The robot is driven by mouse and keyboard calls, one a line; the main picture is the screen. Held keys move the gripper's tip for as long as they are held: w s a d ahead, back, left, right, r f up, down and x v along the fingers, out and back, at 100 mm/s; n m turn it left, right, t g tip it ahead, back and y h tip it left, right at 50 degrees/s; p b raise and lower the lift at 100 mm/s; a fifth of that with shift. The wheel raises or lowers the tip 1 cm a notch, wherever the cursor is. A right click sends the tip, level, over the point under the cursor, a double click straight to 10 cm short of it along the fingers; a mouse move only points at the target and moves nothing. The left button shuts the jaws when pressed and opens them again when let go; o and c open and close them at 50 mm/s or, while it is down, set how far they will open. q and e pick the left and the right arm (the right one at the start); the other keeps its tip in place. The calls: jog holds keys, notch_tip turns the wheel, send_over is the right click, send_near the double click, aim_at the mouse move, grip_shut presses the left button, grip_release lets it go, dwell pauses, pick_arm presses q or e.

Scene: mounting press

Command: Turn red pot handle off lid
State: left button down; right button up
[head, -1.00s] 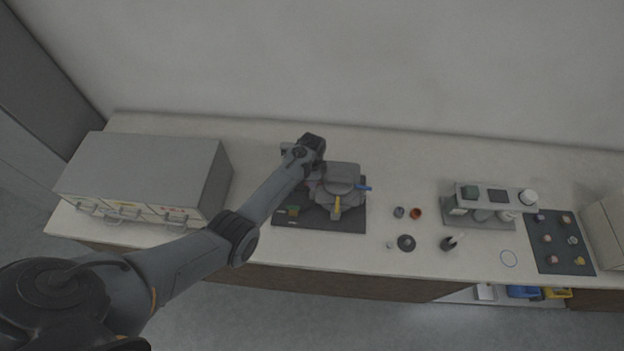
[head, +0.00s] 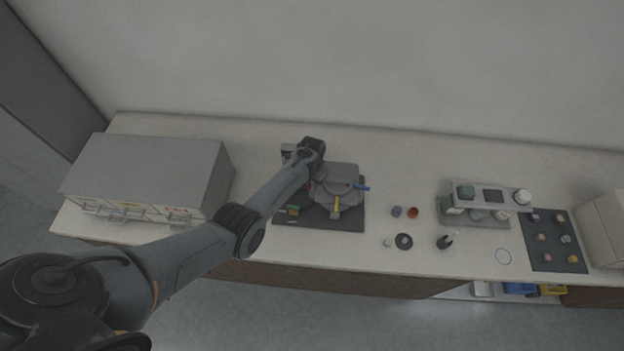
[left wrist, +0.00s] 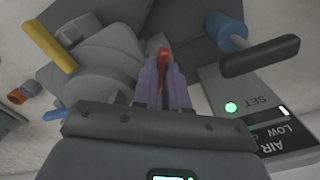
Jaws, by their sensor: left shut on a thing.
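The mounting press (head: 345,174) is a grey machine on a dark base plate on the counter. Its red handle (left wrist: 163,55) shows in the left wrist view between the purple fingertips of my left gripper (left wrist: 165,82), which is shut on it. In the head view my left arm reaches over the press's left side and hides the red handle and most of the gripper. The lid is hard to tell from the grey body. A yellow handle (left wrist: 48,45) and a blue knob (left wrist: 228,33) with a black lever (left wrist: 262,55) flank the red handle. My right gripper is not in view.
A panel with green lights (left wrist: 232,107) sits close to the right of the gripper. A drawer cabinet (head: 150,170) stands to the left. Small cups, a dark ring (head: 403,241) and a grey apparatus (head: 475,215) stand to the right. The counter's back strip is clear.

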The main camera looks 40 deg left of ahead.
pick_arm(q)
jog(key=n, duration=0.4)
jog(key=shift+d+n, duration=0.15)
jog(key=shift+n, duration=2.05)
jog(key=c, duration=1.2)
grip_release()
jog(key=shift+o, duration=0.2)
jog(key=shift+r+p, duration=0.4)
jog(key=shift+r, duration=0.05)
notch_tip(320, 180, up, 10)
jog(key=p, duration=0.2)
